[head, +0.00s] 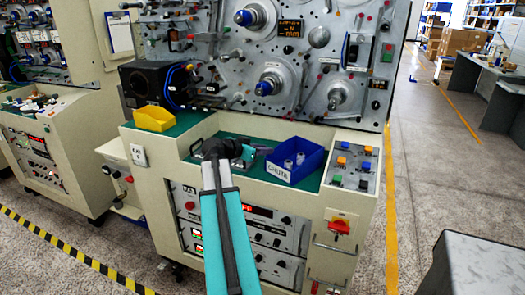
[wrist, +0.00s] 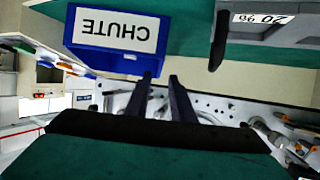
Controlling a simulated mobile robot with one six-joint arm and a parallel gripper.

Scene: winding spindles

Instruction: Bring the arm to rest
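My teal and grey arm rises from the bottom middle of the head view and bends at a black wrist over the machine's green shelf. My gripper (head: 252,151) points right there, left of the blue bin (head: 294,174) and apart from it as far as I can see. In the wrist view the two dark fingers of my gripper (wrist: 160,77) stand apart with nothing between them. The blue bin with its CHUTE label (wrist: 112,55) shows upside down just beyond the fingertips.
The winding machine's upright panel (head: 215,60) carries several spindles (head: 270,84) behind the shelf. The blue bin holds whitish spools. A yellow bin (head: 154,118) sits at the shelf's left. A button panel (head: 352,168) is at the right. Open floor (head: 430,165) lies further right.

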